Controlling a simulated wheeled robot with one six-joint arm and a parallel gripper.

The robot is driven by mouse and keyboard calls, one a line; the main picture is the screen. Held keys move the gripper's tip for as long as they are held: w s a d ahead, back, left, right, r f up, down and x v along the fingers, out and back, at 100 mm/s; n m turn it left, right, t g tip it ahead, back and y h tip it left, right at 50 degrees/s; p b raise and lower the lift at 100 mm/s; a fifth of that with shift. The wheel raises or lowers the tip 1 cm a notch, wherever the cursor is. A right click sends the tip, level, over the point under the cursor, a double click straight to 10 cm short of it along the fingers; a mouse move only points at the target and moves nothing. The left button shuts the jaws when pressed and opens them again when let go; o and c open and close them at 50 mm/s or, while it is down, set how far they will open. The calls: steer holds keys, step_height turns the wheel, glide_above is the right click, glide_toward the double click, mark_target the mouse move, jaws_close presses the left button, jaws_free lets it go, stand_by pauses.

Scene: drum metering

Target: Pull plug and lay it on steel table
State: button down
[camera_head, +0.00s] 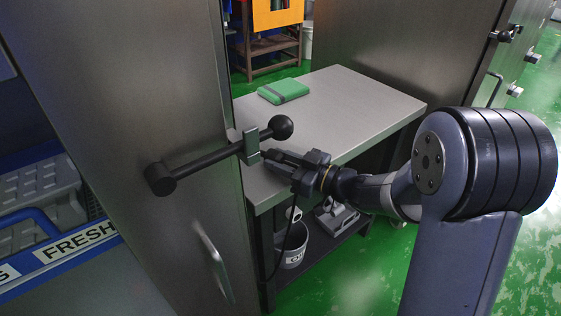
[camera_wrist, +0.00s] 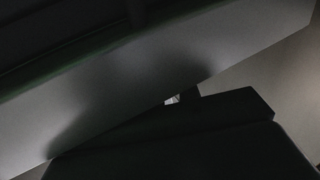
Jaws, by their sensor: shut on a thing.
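The exact contact is small and partly hidden. The steel table (camera_head: 350,99) stands behind and to the right, its grey top mostly bare. The wrist view is very dark; a grey surface (camera_wrist: 110,95) crosses it diagonally, and no plug can be made out there.
A green box-like item (camera_head: 284,91) lies on the table's far left. A bucket (camera_head: 293,248) and a grey device (camera_head: 338,217) are on the shelf below.

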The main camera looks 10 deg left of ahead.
steer(key=shift+s+f+b, duration=0.2)
steer(key=shift+f+b, duration=0.45)
steer(key=shift+f, duration=0.45)
steer(key=c, duration=0.9)
jaws_free()
steer(key=shift+c, duration=0.2)
steer(key=r+v, duration=0.2)
steer(key=v, duration=0.8)
steer(key=shift+d, duration=0.45)
steer(key=shift+a, duration=0.1)
steer(key=shift+f+x, duration=0.2)
steer(key=shift+x, duration=1.4)
steer(key=shift+f+x, duration=0.15)
steer(key=shift+x, duration=1.45)
